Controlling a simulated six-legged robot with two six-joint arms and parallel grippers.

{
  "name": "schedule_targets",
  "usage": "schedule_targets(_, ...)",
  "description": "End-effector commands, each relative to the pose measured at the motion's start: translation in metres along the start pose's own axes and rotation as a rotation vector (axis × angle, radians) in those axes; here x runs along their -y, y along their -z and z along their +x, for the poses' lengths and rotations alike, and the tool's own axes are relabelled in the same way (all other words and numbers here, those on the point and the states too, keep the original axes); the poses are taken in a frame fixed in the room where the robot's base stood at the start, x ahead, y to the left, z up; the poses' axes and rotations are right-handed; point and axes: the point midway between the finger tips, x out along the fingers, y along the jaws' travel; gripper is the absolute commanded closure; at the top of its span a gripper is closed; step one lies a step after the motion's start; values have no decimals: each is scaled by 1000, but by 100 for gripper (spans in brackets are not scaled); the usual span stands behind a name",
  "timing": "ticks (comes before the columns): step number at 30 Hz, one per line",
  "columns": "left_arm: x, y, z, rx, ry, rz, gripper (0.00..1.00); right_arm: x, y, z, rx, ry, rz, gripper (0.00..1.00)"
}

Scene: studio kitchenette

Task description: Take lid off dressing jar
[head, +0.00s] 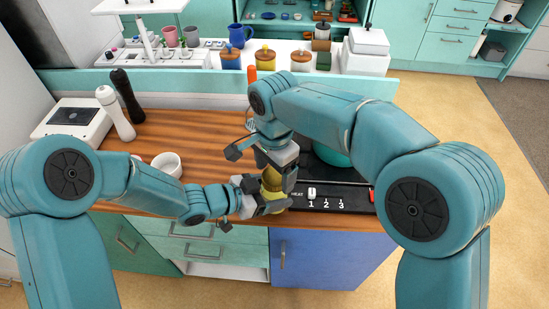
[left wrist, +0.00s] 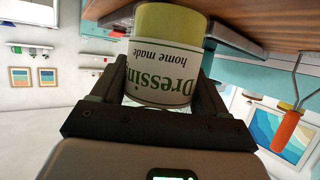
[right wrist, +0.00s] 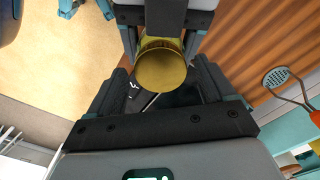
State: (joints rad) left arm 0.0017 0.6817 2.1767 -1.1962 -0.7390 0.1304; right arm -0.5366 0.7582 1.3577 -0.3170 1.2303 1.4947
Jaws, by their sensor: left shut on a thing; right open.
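The dressing jar (head: 271,183) is a yellow-green jar at the counter's front edge, partly hidden by both grippers. In the left wrist view the jar (left wrist: 160,62) shows a white label reading "Dressing home made", upside down in the picture. My left gripper (head: 260,196) is shut around the jar from the left. My right gripper (head: 267,170) is above the jar, pointing down, and open. In the right wrist view the round golden lid (right wrist: 161,68) lies between my open right fingers, with a gap on each side. The jar below the lid is mostly hidden there.
A black hob panel (head: 330,198) with numbered controls is right of the jar. A white cup (head: 167,163) and two mills (head: 115,112) stand to the left on the wooden counter. Lidded jars (head: 265,56) stand on the back ledge.

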Motion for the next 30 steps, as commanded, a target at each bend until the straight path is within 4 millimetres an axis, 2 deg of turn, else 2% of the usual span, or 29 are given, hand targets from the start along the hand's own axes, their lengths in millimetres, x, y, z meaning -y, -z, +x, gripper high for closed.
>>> schedule_targets(10, 0, 1, 0, -2, 0, 1, 100, 0, 0, 6, 0, 1, 0, 17)
schedule_targets(15, 0, 1, 0, -2, 1, 1, 100, 0, 0, 5, 0, 1, 0, 72)
schedule_targets(16, 0, 1, 0, -2, 1, 1, 100, 0, 0, 5, 0, 1, 0, 75)
schedule_targets(20, 0, 1, 0, -2, 1, 1, 100, 0, 0, 5, 0, 1, -39, 75)
schedule_targets(27, 0, 1, 0, -2, 1, 0, 100, 0, 0, 5, 1, 0, -433, 75)
schedule_targets(30, 1, 1, 0, -2, 1, 0, 100, -1, 0, 5, 1, 0, -540, 75)
